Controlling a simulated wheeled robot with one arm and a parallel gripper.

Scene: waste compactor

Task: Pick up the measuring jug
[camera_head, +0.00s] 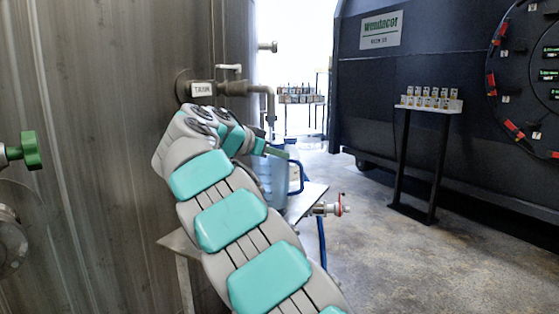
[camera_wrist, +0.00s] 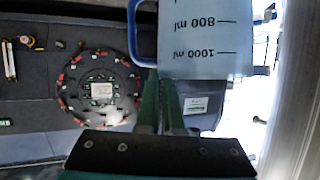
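The measuring jug (camera_head: 270,182) is translucent pale blue with a blue handle (camera_head: 298,178). In the head view it is upright at the small metal table, partly hidden behind my arm. In the wrist view the jug (camera_wrist: 205,45) appears upside down, with 800 ml and 1000 ml marks near its rim. Its handle (camera_wrist: 133,35) is at the left. My gripper (camera_wrist: 161,78) has its dark green fingers close together at the rim beside the handle, and seems shut on it. The gripper (camera_head: 277,152) also shows at the jug's top in the head view.
The small metal table (camera_head: 312,198) stands against a tall grey tank wall (camera_head: 90,150). A pipe with a tap (camera_head: 268,95) is above the jug. A red-handled valve (camera_head: 330,208) is beside the table. A black stand (camera_head: 432,110) is at the right, with open floor between.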

